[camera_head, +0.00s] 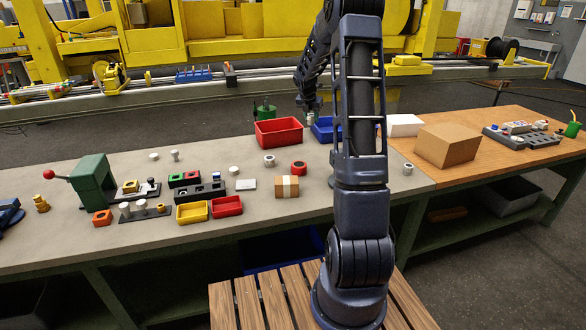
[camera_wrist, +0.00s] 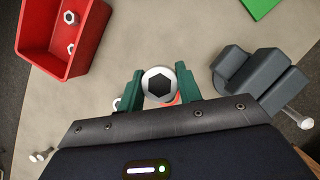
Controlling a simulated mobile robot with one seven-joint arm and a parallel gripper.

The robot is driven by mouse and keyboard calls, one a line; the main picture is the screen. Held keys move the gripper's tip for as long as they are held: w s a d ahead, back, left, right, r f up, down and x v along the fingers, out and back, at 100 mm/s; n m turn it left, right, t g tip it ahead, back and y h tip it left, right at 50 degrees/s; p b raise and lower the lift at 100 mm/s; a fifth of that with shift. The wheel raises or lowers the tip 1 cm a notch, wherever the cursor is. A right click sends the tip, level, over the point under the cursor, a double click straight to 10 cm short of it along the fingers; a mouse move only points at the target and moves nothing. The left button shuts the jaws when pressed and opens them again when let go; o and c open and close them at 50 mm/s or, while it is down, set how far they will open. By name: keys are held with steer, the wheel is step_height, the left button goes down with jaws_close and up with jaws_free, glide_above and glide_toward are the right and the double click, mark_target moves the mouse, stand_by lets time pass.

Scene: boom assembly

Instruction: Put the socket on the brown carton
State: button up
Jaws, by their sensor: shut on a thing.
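The socket (camera_wrist: 159,85), a round silver piece with a dark hexagonal hole, sits between the green fingers of my gripper (camera_wrist: 160,88) in the wrist view. My gripper is shut on it, with the hole facing the camera. In the head view, my arm's end (camera_head: 309,108) hangs behind my forearm, near the red bin; the socket is too small to make out there. A large plain brown carton (camera_head: 447,146) stands on the wooden table at the right, apart from my gripper. A smaller brown box (camera_head: 287,187) with a pale tape band lies on the grey bench.
The red bin (camera_head: 278,132) shows in the wrist view (camera_wrist: 58,67) with nuts inside. A blue bin (camera_head: 325,128) and a white box (camera_head: 404,125) stand near my arm. A grey parts tray (camera_head: 522,136) lies right of the carton.

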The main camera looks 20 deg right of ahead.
steer(key=s+a+r, duration=0.4)
steer(key=s+a, duration=0.4)
steer(key=a, duration=0.2)
steer(key=r, duration=0.1)
glide_above(288, 178)
steer(key=a, duration=0.1)
steer(key=f, duration=1.3)
steer(key=s+f, duration=0.1)
steer(key=f, duration=0.5)
steer(key=shift+f, duration=0.3)
steer(key=shift+f, duration=0.15)
steer(key=o, duration=1.1)
